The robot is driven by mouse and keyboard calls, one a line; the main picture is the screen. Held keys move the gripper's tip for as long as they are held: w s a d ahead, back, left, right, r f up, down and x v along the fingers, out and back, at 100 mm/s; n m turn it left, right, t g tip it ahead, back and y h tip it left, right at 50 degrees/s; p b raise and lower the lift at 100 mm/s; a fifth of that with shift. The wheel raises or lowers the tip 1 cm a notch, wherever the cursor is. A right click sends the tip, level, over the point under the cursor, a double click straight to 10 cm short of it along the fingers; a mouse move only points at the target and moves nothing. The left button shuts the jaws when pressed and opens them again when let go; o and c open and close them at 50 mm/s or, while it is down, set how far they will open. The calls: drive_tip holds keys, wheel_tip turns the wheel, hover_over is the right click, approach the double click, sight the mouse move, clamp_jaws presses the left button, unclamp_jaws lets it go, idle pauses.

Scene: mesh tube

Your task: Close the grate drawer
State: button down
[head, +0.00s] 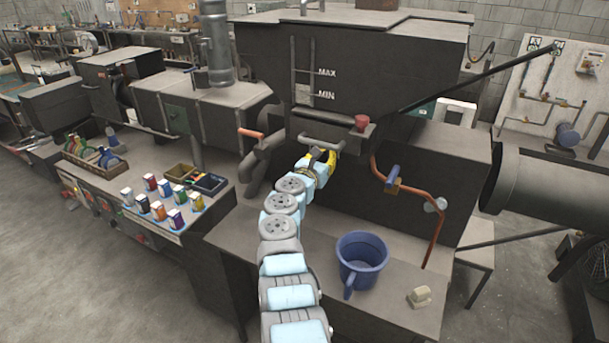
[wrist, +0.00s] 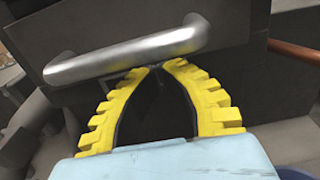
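The grate drawer's dark front (wrist: 235,22) carries a grey metal bar handle (wrist: 128,55), which crosses the upper wrist view at a slight tilt. In the head view the handle (head: 322,143) sits low on the big dark furnace, below the MAX/MIN marks. The drawer front stands out from the furnace face; how far is hard to tell. My gripper (wrist: 158,68) has yellow ribbed fingers with their tips together and nothing between them. The tips are just below the handle; whether they touch it is unclear. In the head view my gripper (head: 325,156) is partly hidden by my arm.
A red knob (head: 361,122) is right of the handle. A copper pipe with a blue valve (head: 392,179) runs down further right. Small boxes (head: 165,210) are at left.

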drive_tip(key=p+v, duration=0.5)
drive_tip(key=v, duration=0.8)
idle(0.6)
